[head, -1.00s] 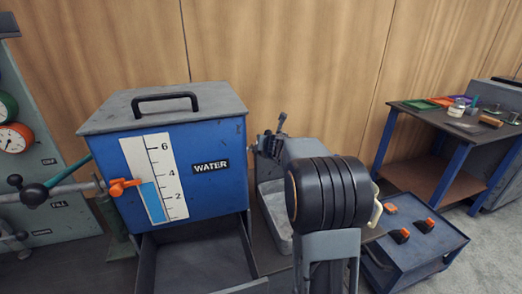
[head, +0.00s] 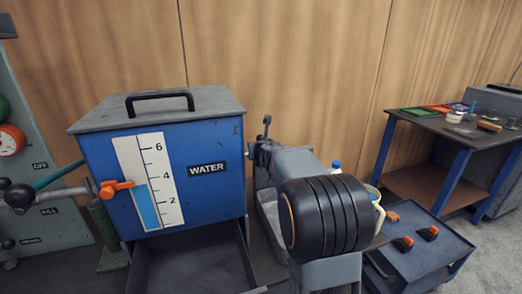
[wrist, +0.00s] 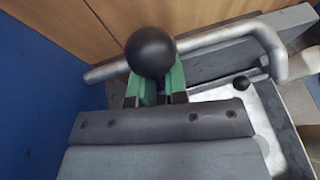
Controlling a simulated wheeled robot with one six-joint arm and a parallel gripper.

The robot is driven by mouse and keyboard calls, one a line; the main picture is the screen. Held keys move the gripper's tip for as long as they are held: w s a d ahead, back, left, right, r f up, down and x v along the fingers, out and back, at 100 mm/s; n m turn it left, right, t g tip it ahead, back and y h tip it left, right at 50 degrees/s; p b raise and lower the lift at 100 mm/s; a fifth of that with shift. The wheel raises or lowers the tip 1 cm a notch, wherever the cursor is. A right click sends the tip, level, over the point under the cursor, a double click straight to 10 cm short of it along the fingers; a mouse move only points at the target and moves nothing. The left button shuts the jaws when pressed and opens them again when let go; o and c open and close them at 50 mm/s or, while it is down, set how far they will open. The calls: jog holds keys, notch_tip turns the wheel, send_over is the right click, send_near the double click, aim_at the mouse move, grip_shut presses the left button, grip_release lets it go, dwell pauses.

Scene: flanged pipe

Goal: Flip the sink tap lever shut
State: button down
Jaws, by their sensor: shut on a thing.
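The tap lever ends in a black ball knob, seen large in the wrist view (wrist: 150,52). My gripper (wrist: 158,88) has green fingers just below the knob, shut on the lever; the stem between them is mostly hidden. The silver tap spout (wrist: 225,35) runs behind the knob and bends down at the right over the pale sink basin (wrist: 290,125). In the head view the dark lever (head: 266,127) stands nearly upright at my gripper, beyond my arm. The basin (head: 268,215) is partly hidden by my arm.
The blue water tank (head: 200,190) stands close left of the sink, with an open dark drawer below. A low blue cart (head: 440,255) and a workbench (head: 400,112) stand further right.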

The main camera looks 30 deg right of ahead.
jog(key=shift+r, duration=0.35)
jog(key=c, duration=1.2)
grip_release()
jog(key=shift+w, duration=0.1)
jog(key=shift+o, duration=0.2)
jog(key=shift+f, duration=0.15)
jog(key=p+v, duration=0.3)
jog(key=v, duration=1.1)
jog(key=shift+f, duration=0.1)
